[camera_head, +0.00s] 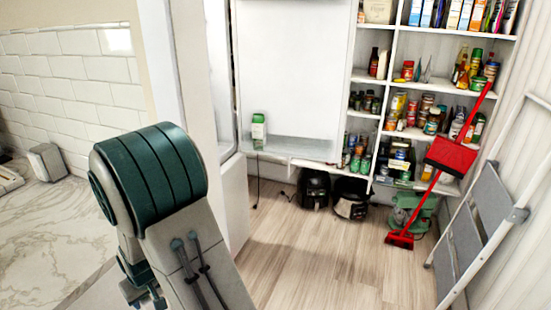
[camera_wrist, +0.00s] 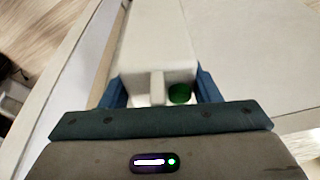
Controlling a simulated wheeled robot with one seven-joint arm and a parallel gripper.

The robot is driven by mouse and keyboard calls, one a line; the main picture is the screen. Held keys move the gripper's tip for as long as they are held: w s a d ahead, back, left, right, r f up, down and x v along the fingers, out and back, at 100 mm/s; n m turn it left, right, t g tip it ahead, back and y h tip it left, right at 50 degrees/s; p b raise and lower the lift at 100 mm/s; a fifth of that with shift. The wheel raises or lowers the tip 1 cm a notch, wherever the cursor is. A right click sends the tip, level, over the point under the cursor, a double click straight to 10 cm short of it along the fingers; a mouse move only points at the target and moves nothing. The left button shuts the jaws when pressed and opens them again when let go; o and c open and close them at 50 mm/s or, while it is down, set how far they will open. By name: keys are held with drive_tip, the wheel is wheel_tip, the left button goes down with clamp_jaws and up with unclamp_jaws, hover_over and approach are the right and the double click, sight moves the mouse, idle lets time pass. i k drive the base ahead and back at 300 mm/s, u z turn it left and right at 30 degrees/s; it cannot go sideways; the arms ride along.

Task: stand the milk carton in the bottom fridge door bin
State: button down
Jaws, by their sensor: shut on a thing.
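In the wrist view, a white carton (camera_wrist: 158,45) with a green round cap sits between the two blue fingers of my gripper (camera_wrist: 158,88), which is shut on it. Its far end runs out of the top of the view. In the head view, my arm hides the held carton, and my fingers cannot be made out there. A white panel (camera_head: 290,70), seemingly the open fridge door, has a clear bin (camera_head: 300,149) along its bottom. A green and white carton-like item (camera_head: 258,131) stands at the bin's left end.
Shelves (camera_head: 412,84) with jars and boxes stand at the back right. A red broom and dustpan (camera_head: 450,155) and a folded step ladder (camera_head: 478,220) lean at the right. Dark appliances (camera_head: 314,188) sit below the shelves. The middle wooden floor is clear; a marble counter (camera_head: 50,230) lies left.

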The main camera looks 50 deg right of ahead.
sight(297, 153)
drive_tip(key=z, duration=0.45)
drive_tip(key=k, duration=0.55)
drive_tip(key=z, duration=1)
drive_tip(key=i, duration=0.85)
drive_tip(key=z, duration=0.5)
drive_tip(key=i, duration=1.1)
drive_tip(key=u, duration=0.25)
